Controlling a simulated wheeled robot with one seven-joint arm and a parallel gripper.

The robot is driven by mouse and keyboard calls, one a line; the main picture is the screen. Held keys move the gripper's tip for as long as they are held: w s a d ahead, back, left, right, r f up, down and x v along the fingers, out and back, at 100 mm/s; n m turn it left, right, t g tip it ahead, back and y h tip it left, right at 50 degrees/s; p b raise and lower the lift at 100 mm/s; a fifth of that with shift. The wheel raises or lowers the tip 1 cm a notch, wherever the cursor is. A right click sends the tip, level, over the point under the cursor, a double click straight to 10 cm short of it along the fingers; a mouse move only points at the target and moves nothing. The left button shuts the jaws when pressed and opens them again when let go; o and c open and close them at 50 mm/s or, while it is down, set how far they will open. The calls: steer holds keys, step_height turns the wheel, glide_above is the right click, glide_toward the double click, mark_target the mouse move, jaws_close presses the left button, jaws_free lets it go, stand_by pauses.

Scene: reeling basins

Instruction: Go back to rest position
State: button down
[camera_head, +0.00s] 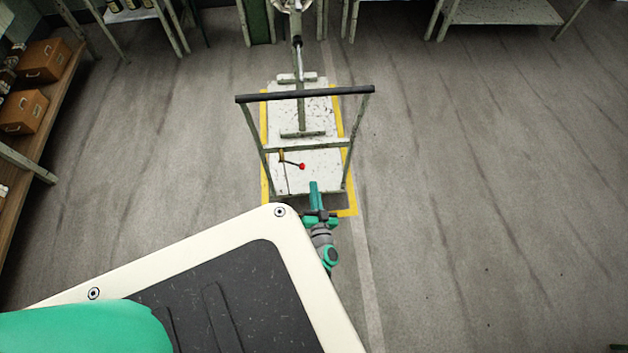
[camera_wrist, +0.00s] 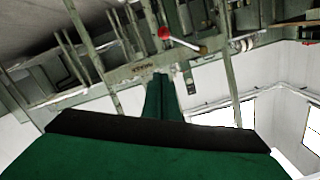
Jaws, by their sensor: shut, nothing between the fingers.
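My gripper (camera_head: 314,188) reaches forward past the front corner of my base in the head view. Its teal fingers are together and hold nothing. They point toward the near end of a worn white platform (camera_head: 320,172), by its lower edge. Whether the fingertips touch the platform frame I cannot tell. In the wrist view my gripper (camera_wrist: 161,82) shows as a narrow green shape at the middle, with a lever with a red knob (camera_wrist: 164,33) beyond it. The same red knob (camera_head: 302,166) shows on the platform in the head view, just ahead of the fingers.
A dark handle bar (camera_head: 305,94) on grey posts spans above the platform. Yellow floor lines (camera_head: 264,150) border it. A wooden shelf (camera_head: 58,95) with orange-brown boxes (camera_head: 46,61) stands at left. Tables (camera_head: 500,12) stand at the back. The floor (camera_head: 480,200) at right is clear.

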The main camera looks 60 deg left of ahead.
stand_by(0.3)
steer(key=d+r+m+t+h, duration=0.3)
steer(key=d+r+t+h, duration=0.15)
steer(key=d, duration=0.85)
steer(key=d+r+m+t+h, duration=0.3)
steer(key=d+r+t, duration=0.25)
steer(key=d, duration=0.65)
steer(key=s+d+r+m+h, duration=0.1)
steer(key=s+d+r+h, duration=0.3)
steer(key=d+r, duration=0.5)
steer(key=s+d+r+m+h, duration=0.2)
steer(key=s+d+r+h, duration=0.2)
steer(key=d+r, duration=0.5)
steer(key=shift+s+d+r+h, duration=0.25)
steer(key=shift+s+d+h, duration=0.2)
steer(key=shift+d, duration=0.3)
